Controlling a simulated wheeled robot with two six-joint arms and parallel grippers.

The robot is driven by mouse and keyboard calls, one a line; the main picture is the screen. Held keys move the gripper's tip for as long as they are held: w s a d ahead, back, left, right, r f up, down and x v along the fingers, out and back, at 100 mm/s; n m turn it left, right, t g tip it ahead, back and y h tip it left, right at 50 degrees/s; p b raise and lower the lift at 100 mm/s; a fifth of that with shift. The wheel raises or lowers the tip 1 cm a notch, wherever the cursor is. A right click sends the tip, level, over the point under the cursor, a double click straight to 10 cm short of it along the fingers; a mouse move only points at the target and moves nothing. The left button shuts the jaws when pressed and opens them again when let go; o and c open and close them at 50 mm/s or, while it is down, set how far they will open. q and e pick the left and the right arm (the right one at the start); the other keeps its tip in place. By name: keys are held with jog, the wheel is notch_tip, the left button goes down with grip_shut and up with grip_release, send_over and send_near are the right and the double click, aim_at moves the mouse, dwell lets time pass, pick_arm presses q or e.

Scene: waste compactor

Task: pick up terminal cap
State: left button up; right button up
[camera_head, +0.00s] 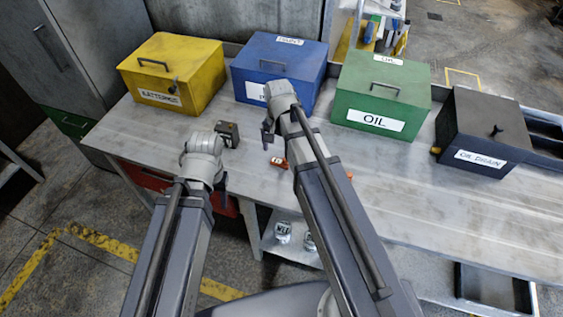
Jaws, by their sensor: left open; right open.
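A small red-orange piece (278,162), which looks like the terminal cap, lies on the metal workbench (420,205) near its front edge. My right arm crosses close to its right side. My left gripper (221,184) is open, at the bench's front edge, left of and nearer than the red piece. My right gripper (267,136) is open and shows just beyond the red piece. Both grippers are small and partly hidden by their own wrists. A dark boxy object (228,133), perhaps a battery, sits on the bench between the two wrists.
Along the back stand a yellow batteries box (160,98), a blue box (300,55), a green oil box (415,100) and a black oil drain box (505,130). Cans (283,232) stand on a lower shelf. The bench's right front is clear.

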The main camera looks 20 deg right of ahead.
aim_at(280, 162)
notch_tip(280, 162, down, 2)
jog(key=shift+d+b, duration=0.1)
jog(key=shift+b, duration=0.45)
jog(key=f+b, duration=0.5)
jog(key=shift+w+d, duration=0.15)
jog(key=shift+w, duration=0.2)
jog(key=shift+c, duration=0.2)
jog(key=c, duration=1.1)
